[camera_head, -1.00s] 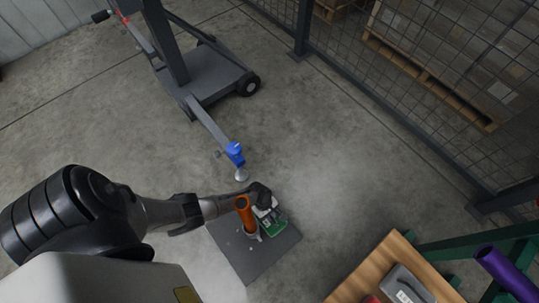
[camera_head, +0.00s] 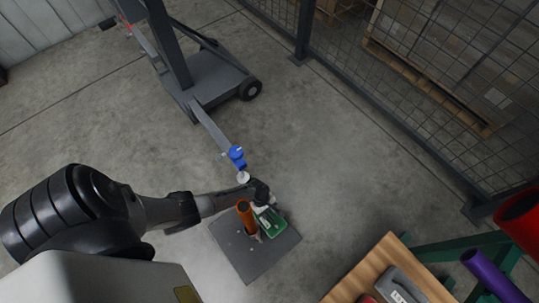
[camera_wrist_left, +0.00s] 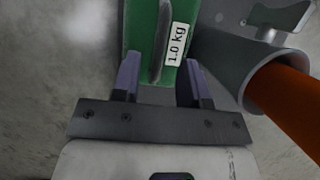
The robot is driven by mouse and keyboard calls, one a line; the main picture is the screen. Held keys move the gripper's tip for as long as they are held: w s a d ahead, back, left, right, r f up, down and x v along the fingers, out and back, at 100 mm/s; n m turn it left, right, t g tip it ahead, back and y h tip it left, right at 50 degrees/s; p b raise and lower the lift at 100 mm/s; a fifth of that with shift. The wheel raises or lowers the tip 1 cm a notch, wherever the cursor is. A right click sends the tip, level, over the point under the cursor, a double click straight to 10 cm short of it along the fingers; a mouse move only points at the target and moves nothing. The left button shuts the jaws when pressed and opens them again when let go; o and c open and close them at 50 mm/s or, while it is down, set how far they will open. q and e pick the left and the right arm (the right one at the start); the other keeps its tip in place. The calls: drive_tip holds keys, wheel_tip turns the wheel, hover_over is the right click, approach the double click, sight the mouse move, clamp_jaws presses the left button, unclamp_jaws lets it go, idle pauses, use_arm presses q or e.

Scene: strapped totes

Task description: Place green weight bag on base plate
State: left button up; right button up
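The green weight bag (camera_head: 270,222) has a white label reading "1.0 kg" in the left wrist view (camera_wrist_left: 146,32). In the head view it appears to lie on the dark grey base plate (camera_head: 252,262), beside the orange post (camera_head: 245,213). My left gripper (camera_head: 262,197) is at the bag's far end, close to the post. In the left wrist view its two fingers (camera_wrist_left: 159,82) are spread wide, near the bag's two edges. The handle strip lies between them, apparently untouched. The fingertips' exact contact with the bag is unclear. My right gripper is not in view.
The orange post (camera_wrist_left: 288,100) stands close right of the fingers in the wrist view. A grey lifting stand with a blue clamp (camera_head: 236,153) is just beyond the plate. A wooden bench (camera_head: 385,268) and purple tube (camera_head: 490,272) are at right. Open floor lies between.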

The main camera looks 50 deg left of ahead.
use_arm(q)
drive_tip(key=p+v, duration=0.3)
drive_tip(key=v, duration=0.2)
drive_tip(key=shift+a+r, duration=0.15)
drive_tip(key=shift+r, duration=0.25)
drive_tip(key=shift+p+v, duration=0.65)
drive_tip(key=shift+v, duration=0.1)
